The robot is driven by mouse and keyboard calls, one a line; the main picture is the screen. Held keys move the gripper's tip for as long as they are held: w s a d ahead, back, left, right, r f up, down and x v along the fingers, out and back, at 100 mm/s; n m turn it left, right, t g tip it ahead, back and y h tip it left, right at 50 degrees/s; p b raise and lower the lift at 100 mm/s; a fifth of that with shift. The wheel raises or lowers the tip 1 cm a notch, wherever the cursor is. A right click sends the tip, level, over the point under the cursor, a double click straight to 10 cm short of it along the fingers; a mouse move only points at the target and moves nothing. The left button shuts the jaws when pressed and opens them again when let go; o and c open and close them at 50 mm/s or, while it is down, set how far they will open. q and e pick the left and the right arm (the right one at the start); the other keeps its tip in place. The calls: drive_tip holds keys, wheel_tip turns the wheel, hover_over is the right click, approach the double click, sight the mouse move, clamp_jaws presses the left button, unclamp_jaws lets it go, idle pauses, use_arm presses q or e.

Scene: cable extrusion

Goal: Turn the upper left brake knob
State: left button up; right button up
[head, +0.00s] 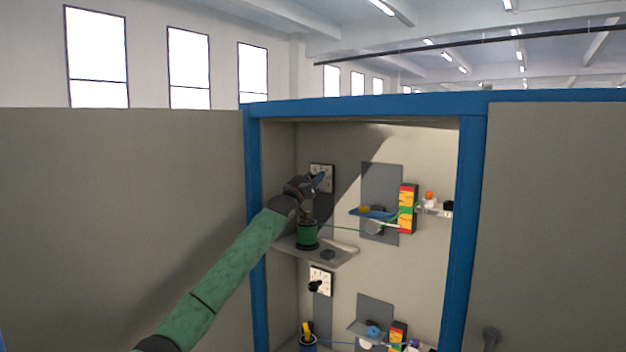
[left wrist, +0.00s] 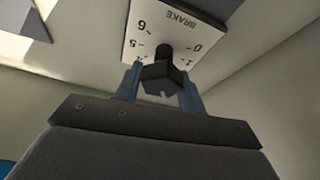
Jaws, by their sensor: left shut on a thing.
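The upper left brake panel (head: 322,177) is a white square plate on the cabinet's back wall, partly covered by my gripper in the head view. In the left wrist view the plate (left wrist: 185,22) shows the word BRAKE and a dial with numbers. A black knob (left wrist: 160,76) stands out from it. My left gripper (head: 319,182) reaches in from the left at the panel. In the left wrist view its blue fingers (left wrist: 160,88) are on both sides of the knob, shut on it. My right gripper is in neither view.
A green spool (head: 307,234) stands on a grey shelf (head: 340,256) below my left gripper. A lower brake panel (head: 320,281) with a black knob is beneath. Red, yellow and green blocks (head: 407,209) are to the right. Blue posts (head: 466,220) frame the opening.

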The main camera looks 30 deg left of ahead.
use_arm(q)
drive_tip(key=shift+m, duration=0.3)
drive_tip(key=m, duration=0.1)
drive_tip(key=m+h, duration=0.1)
drive_tip(key=shift+r+m+h+p, duration=0.2)
drive_tip(key=shift+m+h+p, duration=0.1)
drive_tip(key=shift+p, duration=0.1)
drive_tip(key=m+h+p, duration=0.1)
drive_tip(key=m, duration=0.1)
drive_tip(key=m+h+p, duration=0.1)
drive_tip(key=m+p, duration=0.1)
drive_tip(key=m, duration=0.1)
drive_tip(key=shift+d+g+h, duration=0.15)
drive_tip(key=shift+g+h, duration=0.15)
drive_tip(key=shift+d+f+m+g+h+p, duration=0.15)
drive_tip(key=shift+m+g+h+p, duration=0.4)
drive_tip(key=shift+m+p, duration=0.75)
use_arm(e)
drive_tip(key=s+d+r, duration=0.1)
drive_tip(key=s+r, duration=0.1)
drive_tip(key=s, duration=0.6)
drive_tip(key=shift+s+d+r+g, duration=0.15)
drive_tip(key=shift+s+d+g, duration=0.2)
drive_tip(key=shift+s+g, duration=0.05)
use_arm(q)
drive_tip(key=shift+f+m, duration=0.1)
drive_tip(key=shift+m, duration=0.2)
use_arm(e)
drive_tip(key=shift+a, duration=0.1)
